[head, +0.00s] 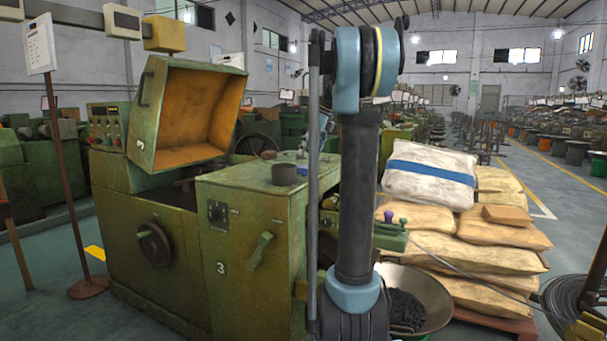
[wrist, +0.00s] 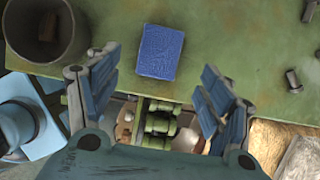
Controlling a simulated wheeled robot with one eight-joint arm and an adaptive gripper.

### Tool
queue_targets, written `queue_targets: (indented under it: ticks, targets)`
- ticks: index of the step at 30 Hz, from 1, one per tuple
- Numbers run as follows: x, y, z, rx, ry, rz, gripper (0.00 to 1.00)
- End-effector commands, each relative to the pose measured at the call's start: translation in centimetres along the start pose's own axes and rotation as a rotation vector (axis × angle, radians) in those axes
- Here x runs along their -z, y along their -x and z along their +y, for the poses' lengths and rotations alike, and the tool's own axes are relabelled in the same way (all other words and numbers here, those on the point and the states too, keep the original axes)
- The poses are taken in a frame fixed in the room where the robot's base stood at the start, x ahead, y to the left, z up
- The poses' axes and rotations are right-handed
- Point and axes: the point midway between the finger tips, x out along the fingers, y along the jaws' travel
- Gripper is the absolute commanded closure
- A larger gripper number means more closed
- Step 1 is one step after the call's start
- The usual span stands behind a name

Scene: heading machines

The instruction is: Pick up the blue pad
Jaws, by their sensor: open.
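The blue pad (wrist: 161,52) lies flat on the green machine top (wrist: 220,30) in the wrist view, near the edge of that surface. My gripper (wrist: 160,85) is open and empty, its two fingers spread to the left and right below the pad in the picture. The pad is ahead of the fingertips, between their lines, and nothing touches it. In the head view my arm covers much of the area right of the machine top, and I cannot clearly make out the pad there.
A dark cup (head: 284,174) stands on the machine top; the wrist view shows it left of the pad, with something brown inside. Small metal parts (wrist: 293,80) lie to the right. A raised orange-lined hood (head: 196,113) stands left. Stacked sacks (head: 470,240) and a bowl (head: 430,297) are right.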

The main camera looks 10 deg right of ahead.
Motion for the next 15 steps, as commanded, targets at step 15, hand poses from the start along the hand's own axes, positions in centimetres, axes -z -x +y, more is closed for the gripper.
queue_targets:
  ticks: [15]
  targets:
    - [-0.2, -4.9, 0.1, 0.001, 0.002, 0.0, 0.27]
